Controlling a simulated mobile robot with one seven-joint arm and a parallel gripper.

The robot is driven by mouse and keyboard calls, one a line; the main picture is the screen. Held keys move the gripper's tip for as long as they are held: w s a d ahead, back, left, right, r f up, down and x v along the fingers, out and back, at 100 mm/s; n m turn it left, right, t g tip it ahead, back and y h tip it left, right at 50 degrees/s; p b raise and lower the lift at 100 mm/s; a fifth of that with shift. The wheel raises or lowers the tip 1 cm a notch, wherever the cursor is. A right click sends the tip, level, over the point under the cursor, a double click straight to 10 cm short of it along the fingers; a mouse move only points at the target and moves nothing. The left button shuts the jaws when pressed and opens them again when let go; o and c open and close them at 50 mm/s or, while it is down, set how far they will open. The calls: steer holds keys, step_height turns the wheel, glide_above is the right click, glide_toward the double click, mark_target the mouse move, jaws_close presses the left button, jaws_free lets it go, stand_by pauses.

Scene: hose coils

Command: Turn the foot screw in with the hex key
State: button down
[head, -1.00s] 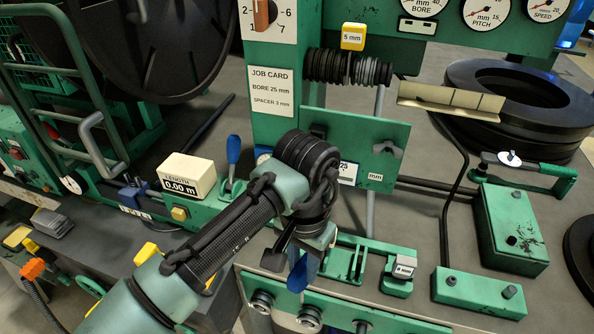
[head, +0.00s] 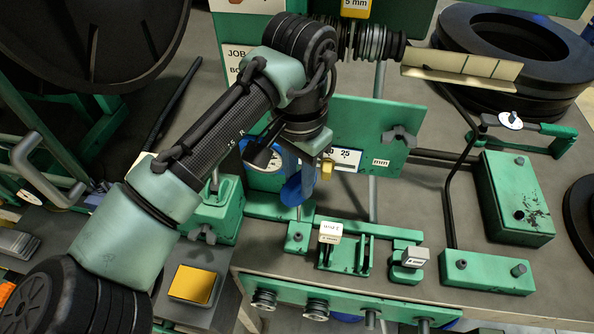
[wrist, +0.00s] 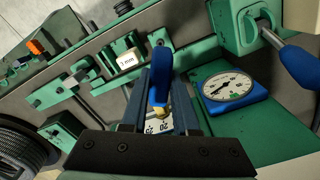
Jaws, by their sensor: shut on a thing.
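My gripper (head: 292,172) is shut on a blue-handled tool (head: 290,190), which I take to be the hex key. In the wrist view the blue handle (wrist: 161,68) stands between the dark fingers (wrist: 160,108). In the head view a thin shaft runs down below it towards a green block (head: 298,239) at the bench's front edge. A small dark screw head (head: 298,236) shows on that block, probably the foot screw. I cannot tell whether the tool's tip touches it; the tip is hidden in the wrist view.
A blue-rimmed dial gauge (wrist: 228,88) lies close beside the gripper. A ruled green plate (head: 350,130) with a yellow pointer (head: 327,169) stands behind.

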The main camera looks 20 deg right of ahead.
steer(key=shift+f+b, duration=1.6)
steer(key=shift+f, duration=0.4)
steer(key=shift+w+r, duration=0.1)
steer(key=shift+f, duration=0.6)
steer(key=shift+p, duration=0.5)
